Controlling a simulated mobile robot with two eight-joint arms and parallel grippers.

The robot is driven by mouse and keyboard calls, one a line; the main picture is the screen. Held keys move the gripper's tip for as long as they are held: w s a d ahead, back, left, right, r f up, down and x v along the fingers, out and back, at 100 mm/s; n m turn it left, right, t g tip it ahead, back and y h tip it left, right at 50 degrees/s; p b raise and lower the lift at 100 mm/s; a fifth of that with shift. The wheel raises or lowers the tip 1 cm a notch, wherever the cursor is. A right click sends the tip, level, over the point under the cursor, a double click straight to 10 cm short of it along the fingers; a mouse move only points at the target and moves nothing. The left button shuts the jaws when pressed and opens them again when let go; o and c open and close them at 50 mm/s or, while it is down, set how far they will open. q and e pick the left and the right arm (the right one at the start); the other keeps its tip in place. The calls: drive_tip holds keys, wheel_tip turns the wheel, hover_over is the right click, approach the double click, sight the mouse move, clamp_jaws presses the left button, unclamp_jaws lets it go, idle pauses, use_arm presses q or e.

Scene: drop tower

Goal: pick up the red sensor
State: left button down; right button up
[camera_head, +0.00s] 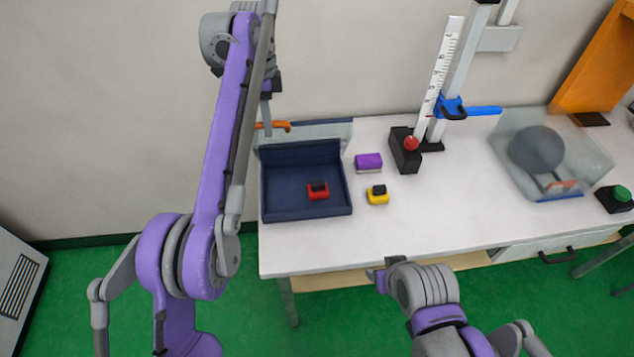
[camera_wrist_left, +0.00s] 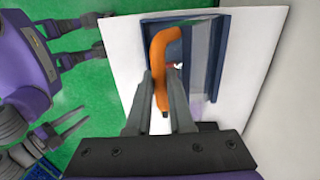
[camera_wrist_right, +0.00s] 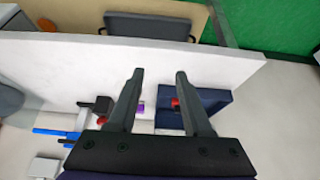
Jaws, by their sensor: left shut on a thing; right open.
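The red sensor (camera_head: 318,192), small with a black top, lies inside the dark blue open-topped bin (camera_head: 282,208) on the left of the table. In the right wrist view the red sensor (camera_wrist_right: 176,103) is partly hidden by a finger. My left gripper (camera_head: 266,112) is shut on an orange handle (camera_head: 277,126) at the bin's back left, beside a clear panel (camera_head: 325,131) standing behind the bin. The left wrist view shows the orange handle (camera_wrist_left: 163,45) between the fingers.
A purple block (camera_head: 368,161) and a yellow sensor (camera_head: 377,195) lie right of the bin. A tower with a ruler (camera_head: 440,75) and a red-knobbed black box (camera_head: 405,150) stands behind. A clear bin (camera_head: 590,165) and green button (camera_head: 621,193) are at right. The front middle table is clear.

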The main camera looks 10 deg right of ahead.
drive_tip(key=shift+o, duration=0.3)
drive_tip(key=shift+o, duration=1.3)
drive_tip(key=shift+w, duration=0.1)
drive_tip(key=shift+o, duration=1.1)
drive_tip(key=shift+w, duration=0.35)
drive_tip(key=w, duration=0.3)
drive_tip(key=w+t, duration=0.1)
drive_tip(key=w, duration=0.1)
drive_tip(key=w+t, duration=0.1)
drive_tip(key=w, duration=0.2)
drive_tip(key=shift+w+a+f+h, duration=0.15)
drive_tip(key=shift+w+a+h, duration=0.15)
drive_tip(key=t+y, duration=0.2)
drive_tip(key=t, duration=0.4)
approach(318, 190)
drive_tip(key=w+r, duration=0.2)
drive_tip(key=shift+w+a+f+n, duration=0.1)
drive_tip(key=shift+a+f+n, duration=0.1)
drive_tip(key=shift+f+n, duration=0.3)
drive_tip(key=x, duration=1.1)
drive_tip(key=shift+w+d+f, duration=0.2)
drive_tip(key=shift+w+d, duration=0.05)
drive_tip(key=shift+w, duration=0.15)
